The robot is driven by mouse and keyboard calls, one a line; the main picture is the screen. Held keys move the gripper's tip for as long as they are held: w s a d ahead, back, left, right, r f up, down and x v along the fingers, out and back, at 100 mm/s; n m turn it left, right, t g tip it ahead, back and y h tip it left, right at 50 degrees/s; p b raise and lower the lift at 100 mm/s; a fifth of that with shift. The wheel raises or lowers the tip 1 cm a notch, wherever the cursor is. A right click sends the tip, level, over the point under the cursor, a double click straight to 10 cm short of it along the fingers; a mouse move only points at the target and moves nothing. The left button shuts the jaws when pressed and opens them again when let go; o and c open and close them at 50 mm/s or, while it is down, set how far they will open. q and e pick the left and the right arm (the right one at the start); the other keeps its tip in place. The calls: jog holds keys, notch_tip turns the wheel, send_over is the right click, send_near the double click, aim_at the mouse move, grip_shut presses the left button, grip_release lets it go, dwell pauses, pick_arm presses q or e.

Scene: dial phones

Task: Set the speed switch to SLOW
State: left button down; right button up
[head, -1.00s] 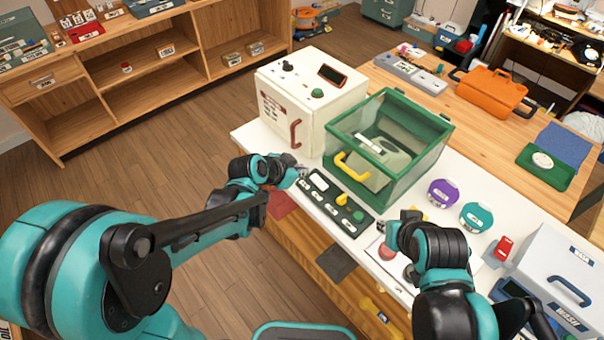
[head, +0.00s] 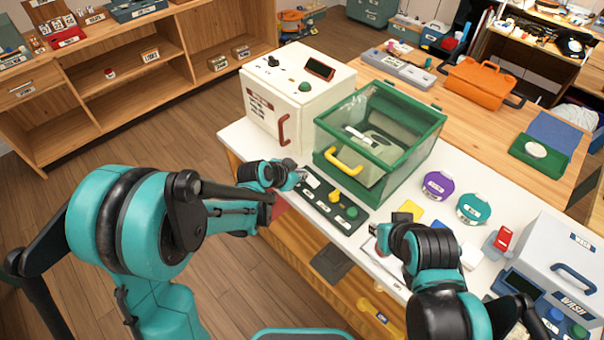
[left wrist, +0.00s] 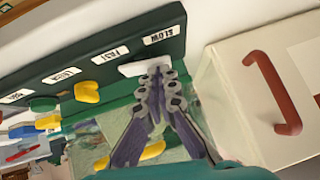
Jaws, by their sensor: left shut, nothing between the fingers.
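The dark green control panel (head: 325,207) lies on the white bench top in front of the green glass-sided box. The left wrist view shows its labels, with SLOW (left wrist: 160,38) at the end nearest the white machine and FAST (left wrist: 110,54) beside it. The white speed switch (left wrist: 130,69) lies by these two labels, partly hidden by my fingers. I cannot tell which way it is set. My left gripper (head: 302,176) is shut and empty, its tips at the switch, touching or very close. My right gripper (head: 380,238) is over the bench near the front edge; its fingers are unclear.
The panel also bears a yellow knob (head: 335,196) and a green button (head: 351,212). The white machine (head: 290,105) with a red handle and the green box (head: 410,155) with a yellow handle stand close behind. Purple (head: 438,185) and teal (head: 474,208) round items lie right.

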pick_arm(q)
jog(key=shift+w+a+f+g+b, duration=0.2)
jog(key=shift+f+g+b, duration=0.1)
jog(key=shift+f+b, duration=0.15)
jog(key=shift+s+h, duration=0.1)
jog(key=shift+h, duration=0.2)
jog(key=shift+s+d+r, duration=0.1)
jog(key=shift+s+d, duration=0.05)
jog(key=shift+d, duration=0.05)
